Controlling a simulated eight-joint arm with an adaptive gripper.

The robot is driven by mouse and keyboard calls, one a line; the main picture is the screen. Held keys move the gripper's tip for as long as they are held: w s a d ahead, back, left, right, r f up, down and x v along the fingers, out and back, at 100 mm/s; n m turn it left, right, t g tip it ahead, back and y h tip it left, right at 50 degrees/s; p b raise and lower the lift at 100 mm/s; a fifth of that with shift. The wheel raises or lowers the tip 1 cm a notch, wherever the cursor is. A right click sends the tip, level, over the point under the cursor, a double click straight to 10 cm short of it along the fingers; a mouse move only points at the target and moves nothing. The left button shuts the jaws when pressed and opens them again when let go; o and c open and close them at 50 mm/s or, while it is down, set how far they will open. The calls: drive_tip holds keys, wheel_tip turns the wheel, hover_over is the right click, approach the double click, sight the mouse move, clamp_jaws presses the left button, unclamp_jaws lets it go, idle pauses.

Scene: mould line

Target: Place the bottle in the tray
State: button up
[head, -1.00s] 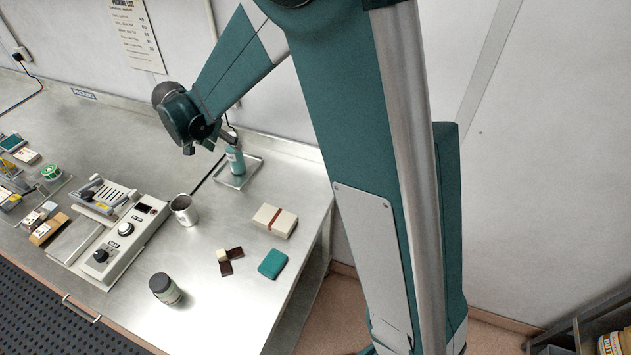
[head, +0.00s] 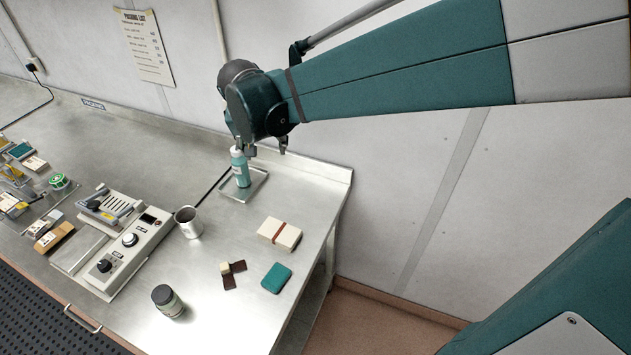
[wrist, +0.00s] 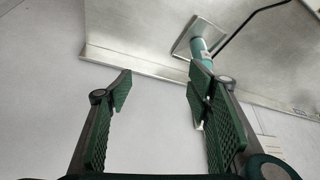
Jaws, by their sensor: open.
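The teal bottle (head: 241,170) with a pale cap stands upright in the small metal tray (head: 258,185) near the back right of the bench. My gripper (head: 267,148) is above and just to the right of the bottle's top in the head view. In the wrist view my gripper (wrist: 161,84) has its fingers wide apart with nothing between them. The bottle (wrist: 199,47) shows there beyond the right finger, which hides part of it, and the tray (wrist: 207,27) lies around its base.
A metal cup (head: 188,224), cream box (head: 279,234), teal block (head: 276,278), dark jar (head: 167,300) and a control device (head: 130,245) stand on the bench. The wall (head: 300,135) is close behind the tray. Bare bench lies left of the tray.

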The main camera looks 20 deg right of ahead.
drive_tip(key=s+d+n+t+y, duration=0.1)
drive_tip(key=s+d+n, duration=0.1)
drive_tip(key=s, duration=1.1)
drive_tip(key=s+d+r+n+t+y, duration=0.1)
drive_tip(key=s+d, duration=0.4)
drive_tip(key=s, duration=0.8)
drive_tip(key=shift+d+r+n, duration=0.2)
drive_tip(key=shift+d+n, duration=0.05)
drive_tip(key=shift+n, duration=0.65)
